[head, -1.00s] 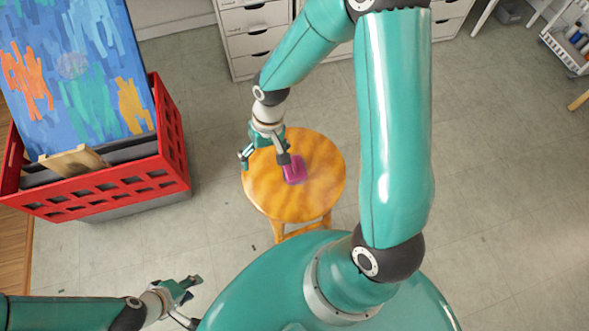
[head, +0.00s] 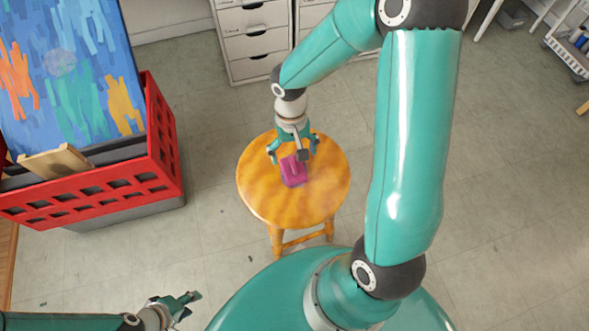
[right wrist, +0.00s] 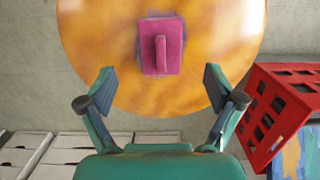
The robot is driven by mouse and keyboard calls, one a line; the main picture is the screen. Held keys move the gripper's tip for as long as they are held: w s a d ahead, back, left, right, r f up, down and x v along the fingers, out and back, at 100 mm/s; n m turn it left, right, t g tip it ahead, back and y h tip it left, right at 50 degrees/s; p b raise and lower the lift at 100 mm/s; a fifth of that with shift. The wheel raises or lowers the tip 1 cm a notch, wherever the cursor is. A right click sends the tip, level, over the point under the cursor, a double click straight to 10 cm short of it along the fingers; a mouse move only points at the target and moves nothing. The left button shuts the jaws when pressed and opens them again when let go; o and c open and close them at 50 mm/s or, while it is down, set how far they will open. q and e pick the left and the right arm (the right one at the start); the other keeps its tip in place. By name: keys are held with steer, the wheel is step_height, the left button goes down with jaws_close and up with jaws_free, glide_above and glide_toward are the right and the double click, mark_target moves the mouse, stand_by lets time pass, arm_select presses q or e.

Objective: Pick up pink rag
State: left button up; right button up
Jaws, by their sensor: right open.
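The pink rag (head: 293,176) lies on the round wooden stool (head: 260,195). It looks like a flat magenta block with a raised ridge along it in the right wrist view (right wrist: 148,60). My right gripper (head: 289,153) is above the stool, over the far side of the rag. Its two fingers are wide apart with nothing between them. In the right wrist view the rag is centred beyond the fingertips (right wrist: 160,78), not touched. My left gripper (head: 184,308) is low at the left, away from the stool; its fingers look apart and empty.
A red crate (head: 95,198) with a blue painting (head: 60,60) stands left of the stool. White drawer units (head: 253,45) stand behind it. A white cart (head: 575,45) is at the far right. The floor around the stool is clear.

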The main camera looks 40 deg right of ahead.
mark_target(294, 165)
steer(key=shift+s+a+f+b, duration=0.1)
steer(key=shift+f+b, duration=0.7)
steer(key=shift+f, duration=2.35)
steer(key=c, duration=1)
steer(key=shift+r, duration=0.1)
steer(key=shift+c, duration=0.2)
step_height(294, 165, up, 20)
steer(key=p, duration=0.5)
steer(key=o, duration=0.3)
steer(key=c, duration=0.8)
